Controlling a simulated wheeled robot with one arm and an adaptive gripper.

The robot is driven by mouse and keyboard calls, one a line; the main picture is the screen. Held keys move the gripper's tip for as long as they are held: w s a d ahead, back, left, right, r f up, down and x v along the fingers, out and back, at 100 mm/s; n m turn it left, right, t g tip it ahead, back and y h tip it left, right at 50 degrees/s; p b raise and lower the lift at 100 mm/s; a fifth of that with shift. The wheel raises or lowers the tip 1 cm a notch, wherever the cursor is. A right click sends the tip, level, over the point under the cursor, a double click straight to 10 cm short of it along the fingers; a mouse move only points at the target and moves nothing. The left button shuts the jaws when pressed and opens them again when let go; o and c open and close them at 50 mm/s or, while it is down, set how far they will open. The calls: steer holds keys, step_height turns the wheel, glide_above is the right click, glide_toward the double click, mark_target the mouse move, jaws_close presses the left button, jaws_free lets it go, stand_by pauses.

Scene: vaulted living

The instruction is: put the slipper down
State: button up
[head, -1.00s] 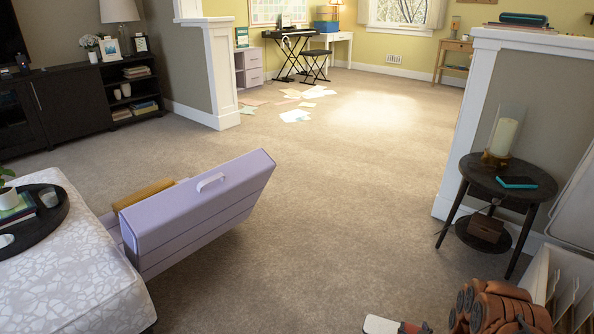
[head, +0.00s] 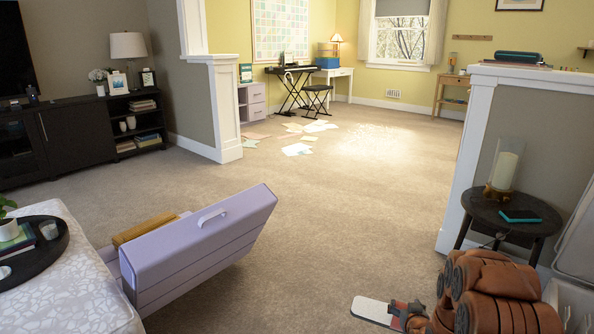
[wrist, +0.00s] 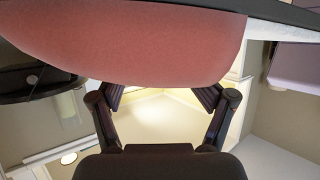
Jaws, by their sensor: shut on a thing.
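The slipper (head: 372,309) shows in the head view at the bottom, right of centre, as a pale, flat, rounded end with a dark reddish part beside my gripper (head: 404,314). It is held in the air over the carpet, as far as I can tell. In the wrist view a large pinkish-red surface, the slipper (wrist: 140,40), fills the top middle. My gripper (wrist: 160,93) has its two dark fingers at the slipper's lower edge and is shut on it. The exact contact points are hidden.
Open carpet (head: 330,220) lies ahead. A lilac panelled piece with a white handle (head: 205,240) leans at left by a patterned ottoman (head: 85,290) bearing a black tray (head: 55,245). A dark round side table (head: 490,215) with a candle stands at right. Papers (head: 297,149) lie farther off.

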mark_target(381, 313)
steer(key=a+r, duration=0.2)
steer(key=r, duration=0.1)
steer(key=a+r, duration=0.2)
steer(key=r, duration=0.1)
steer(key=a+r, duration=0.2)
steer(key=r, duration=0.1)
steer(key=shift+w+a, duration=0.3)
steer(key=shift+w, duration=0.1)
steer(key=s+a+r+n+y+p, duration=0.1)
steer(key=s+a+r+p, duration=0.1)
steer(key=a+r, duration=0.75)
steer(key=r+p, duration=2.4)
steer(key=d+r+p, duration=0.1)
steer(key=r+p, duration=1.1)
steer(key=r, duration=0.1)
steer(key=shift+f, duration=0.15)
